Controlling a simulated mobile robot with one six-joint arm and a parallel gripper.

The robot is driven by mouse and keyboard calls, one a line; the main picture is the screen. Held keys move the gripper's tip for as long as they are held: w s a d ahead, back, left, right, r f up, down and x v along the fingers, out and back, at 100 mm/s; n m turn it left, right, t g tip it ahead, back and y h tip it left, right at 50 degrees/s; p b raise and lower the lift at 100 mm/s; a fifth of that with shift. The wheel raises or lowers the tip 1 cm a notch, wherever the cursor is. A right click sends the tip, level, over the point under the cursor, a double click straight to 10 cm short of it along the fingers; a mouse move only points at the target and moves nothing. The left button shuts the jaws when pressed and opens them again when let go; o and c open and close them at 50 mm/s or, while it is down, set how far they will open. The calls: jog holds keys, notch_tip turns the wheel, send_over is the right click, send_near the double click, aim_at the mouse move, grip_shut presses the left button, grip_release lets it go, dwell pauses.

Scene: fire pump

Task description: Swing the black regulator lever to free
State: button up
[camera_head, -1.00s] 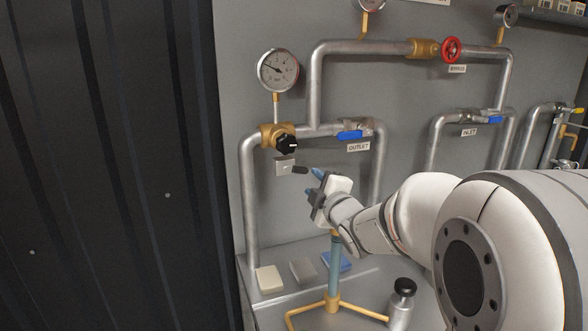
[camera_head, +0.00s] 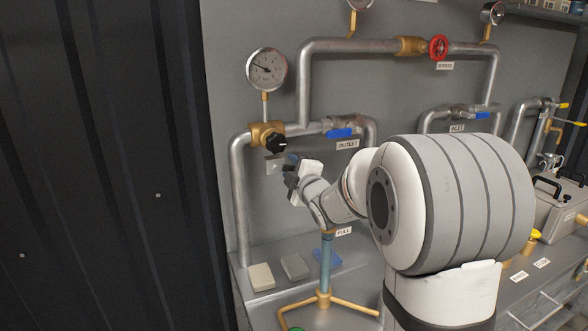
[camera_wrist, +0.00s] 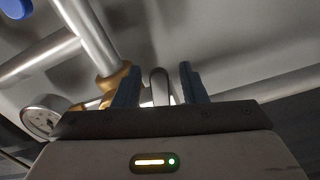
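The brass regulator (camera_head: 262,133) with its black knob (camera_head: 276,144) sits on the left pipe below a gauge, in the head view. A small pale plate (camera_head: 273,168) is just under the knob. The black lever beside this plate is now hidden behind my gripper (camera_head: 291,162), which is right at the plate's right side. In the wrist view my gripper (camera_wrist: 160,80) has its two blue fingers apart. A rounded grey bar (camera_wrist: 159,86), perhaps the lever, shows between them with gaps on both sides. I cannot tell whether it touches a finger.
A pressure gauge (camera_head: 266,69) stands above the regulator. A blue outlet valve handle (camera_head: 340,133) is up and to the right of my gripper. A blue stand (camera_head: 326,265) with yellow legs rises below my gripper. A dark corrugated wall (camera_head: 100,170) fills the left.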

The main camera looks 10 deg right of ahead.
grip_shut()
jog(key=shift+f+b, duration=0.1)
jog(key=shift+b, duration=0.5)
jog(key=shift+n+b, duration=0.3)
jog(key=shift+b, duration=0.35)
jog(key=n+b, duration=0.1)
jog(key=b, duration=0.1)
jog(key=shift+b, duration=0.35)
jog(key=shift+d+r+n+b, duration=0.1)
jog(key=shift+r+n+b, duration=0.3)
jog(key=shift+n+b, duration=0.35)
jog(key=shift+r+b, duration=0.35)
